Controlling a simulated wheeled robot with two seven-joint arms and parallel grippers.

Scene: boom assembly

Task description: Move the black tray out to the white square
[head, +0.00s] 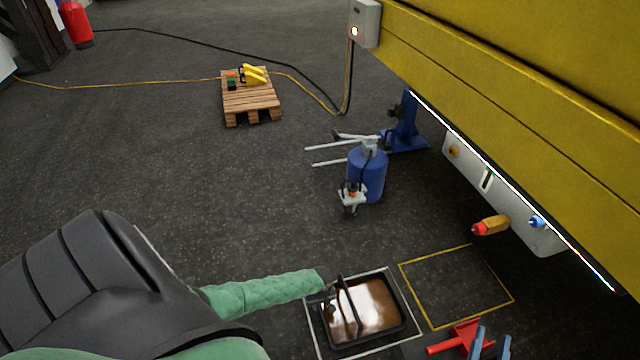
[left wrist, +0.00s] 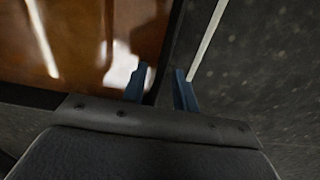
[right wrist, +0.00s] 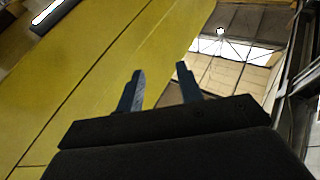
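The black tray (head: 399,331), holding shiny brown liquid, is within the white square (head: 409,306) on the floor, at the bottom of the head view. White line shows around it. My left gripper (head: 334,291) is at the tray's left side. In the left wrist view, the left gripper's blue fingers (left wrist: 163,84) stand apart on either side of the tray's dark rim (left wrist: 172,40), with a gap between them; contact is hard to tell. My right gripper (head: 491,344) is at the bottom right of the head view. Its fingers (right wrist: 161,88) are apart and empty in the right wrist view.
An empty yellow square (head: 456,246) lies right of the tray, with a red tool-like object (head: 460,335) below it. The large yellow boom (head: 530,90) overhangs the right. A blue drum (head: 368,175), blue jack (head: 405,128) and pallet (head: 250,102) stand farther back.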

